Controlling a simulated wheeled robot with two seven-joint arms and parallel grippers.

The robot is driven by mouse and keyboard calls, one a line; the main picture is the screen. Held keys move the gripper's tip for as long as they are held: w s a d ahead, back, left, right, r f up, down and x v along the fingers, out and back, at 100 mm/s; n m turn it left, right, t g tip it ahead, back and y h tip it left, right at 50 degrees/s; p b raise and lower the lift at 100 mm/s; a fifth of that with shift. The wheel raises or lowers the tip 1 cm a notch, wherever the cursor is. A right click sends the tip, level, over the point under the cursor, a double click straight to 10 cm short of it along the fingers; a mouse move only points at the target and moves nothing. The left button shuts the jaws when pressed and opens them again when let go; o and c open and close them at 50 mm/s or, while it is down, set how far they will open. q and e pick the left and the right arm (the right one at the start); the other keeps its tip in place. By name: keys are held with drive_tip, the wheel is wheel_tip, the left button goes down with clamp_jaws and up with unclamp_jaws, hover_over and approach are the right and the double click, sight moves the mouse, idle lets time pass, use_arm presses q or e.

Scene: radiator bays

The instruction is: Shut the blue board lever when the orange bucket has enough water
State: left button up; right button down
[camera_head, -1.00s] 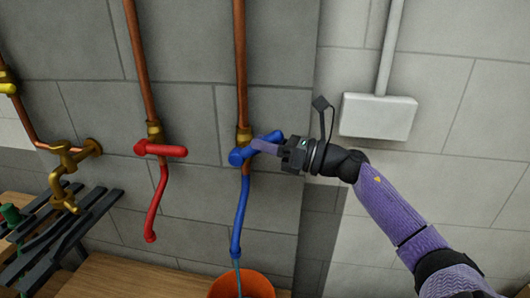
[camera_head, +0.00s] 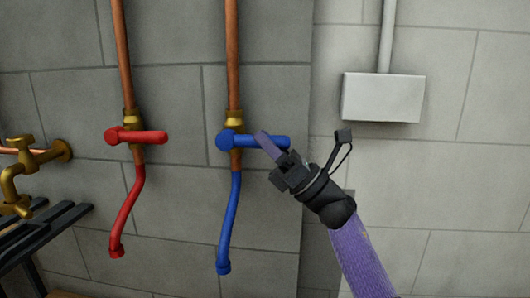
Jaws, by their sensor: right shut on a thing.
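The blue lever (camera_head: 274,142) sits on a brass valve on the right copper pipe. It lies level along the wall, pointing right. My left gripper is not in view.
A red lever (camera_head: 145,137) and red hose (camera_head: 127,212) hang on the pipe to the left. A brass tap (camera_head: 18,175) and dark slatted rack (camera_head: 45,228) stand at the far left. A white wall box (camera_head: 383,97) is at upper right.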

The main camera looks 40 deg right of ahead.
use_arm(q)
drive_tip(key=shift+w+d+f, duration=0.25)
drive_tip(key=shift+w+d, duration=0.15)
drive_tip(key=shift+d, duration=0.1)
use_arm(e)
drive_tip(key=shift+c, duration=2)
unclamp_jaws()
drive_tip(key=shift+s+f, duration=0.1)
drive_tip(key=shift+f, duration=0.05)
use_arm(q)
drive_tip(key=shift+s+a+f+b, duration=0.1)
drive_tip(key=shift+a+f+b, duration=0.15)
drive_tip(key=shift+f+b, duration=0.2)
use_arm(e)
drive_tip(key=v, duration=0.9)
drive_tip(key=shift+s+f, duration=0.2)
drive_tip(key=shift+f, duration=0.05)
drive_tip(key=shift+d, duration=0.1)
